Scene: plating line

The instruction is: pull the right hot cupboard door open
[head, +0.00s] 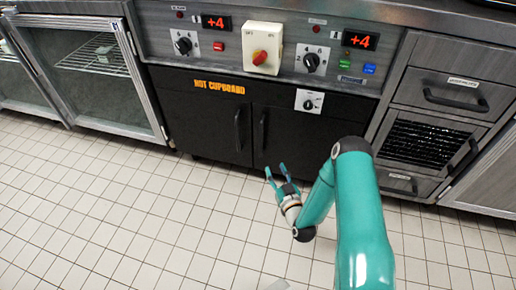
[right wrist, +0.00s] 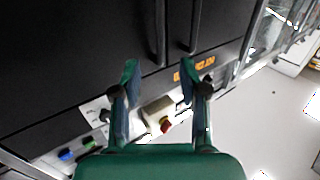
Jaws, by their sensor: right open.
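The black hot cupboard has two closed doors. The right door (head: 292,128) has a dark upright handle (head: 263,130) near its left edge. In the right wrist view the picture is turned over, and this handle (right wrist: 159,32) shows beyond and between the fingertips, apart from them. My right gripper (head: 277,174) is open and empty, in front of and below the right door's handle in the head view. Its two teal fingers also show spread in the right wrist view (right wrist: 158,76). My left gripper is not in view.
The left door (head: 205,125) has its own handle (head: 238,130) close beside the right one. A control panel with knobs and a red switch (head: 260,57) is above. Drawers (head: 445,92) stand to the right, a glass-fronted cabinet (head: 95,75) to the left. The tiled floor (head: 120,215) is clear.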

